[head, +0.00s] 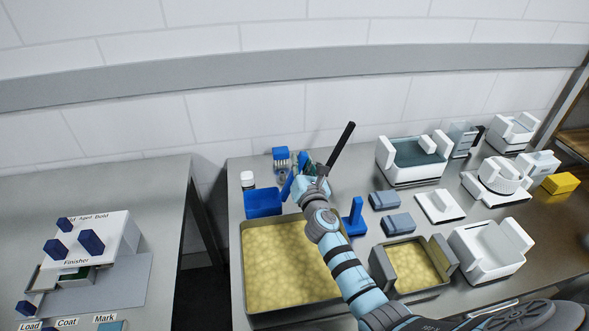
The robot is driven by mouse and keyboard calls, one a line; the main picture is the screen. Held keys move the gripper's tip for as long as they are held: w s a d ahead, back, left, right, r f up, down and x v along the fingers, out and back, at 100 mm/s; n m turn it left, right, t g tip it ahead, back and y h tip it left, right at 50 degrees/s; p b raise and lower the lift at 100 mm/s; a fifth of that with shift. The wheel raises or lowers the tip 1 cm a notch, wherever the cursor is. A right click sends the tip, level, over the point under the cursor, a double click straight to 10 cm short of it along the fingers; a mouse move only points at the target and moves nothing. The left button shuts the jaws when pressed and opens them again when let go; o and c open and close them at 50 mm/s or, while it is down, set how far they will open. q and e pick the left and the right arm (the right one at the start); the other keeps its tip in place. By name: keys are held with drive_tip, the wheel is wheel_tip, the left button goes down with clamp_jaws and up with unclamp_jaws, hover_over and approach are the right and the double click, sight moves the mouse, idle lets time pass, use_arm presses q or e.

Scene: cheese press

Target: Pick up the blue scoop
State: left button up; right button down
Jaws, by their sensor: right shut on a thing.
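My right gripper (308,178) is over the left part of the far table, above the back edge of the tray of yellow curd. It is shut on what seems to be the blue scoop (287,186). A tilted blue piece shows just left of the fingers. A long black bar (342,145) slants up to the right from the gripper and may be its handle. The fingers and my arm hide much of the grip, so how the blue piece and bar join cannot be told. My left gripper is not in view.
A wide tray (243,290) of yellow curd lies below my arm. A blue box (263,203), a white-capped jar (247,179) and a blue stand (355,218) are close by. White press parts (497,178) fill the right. A separate table (150,190) stands left across a gap.

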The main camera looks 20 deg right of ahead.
wheel_tip(320, 180, up, 27)
drive_tip(key=p, duration=1.8)
drive_tip(key=shift+f, duration=0.15)
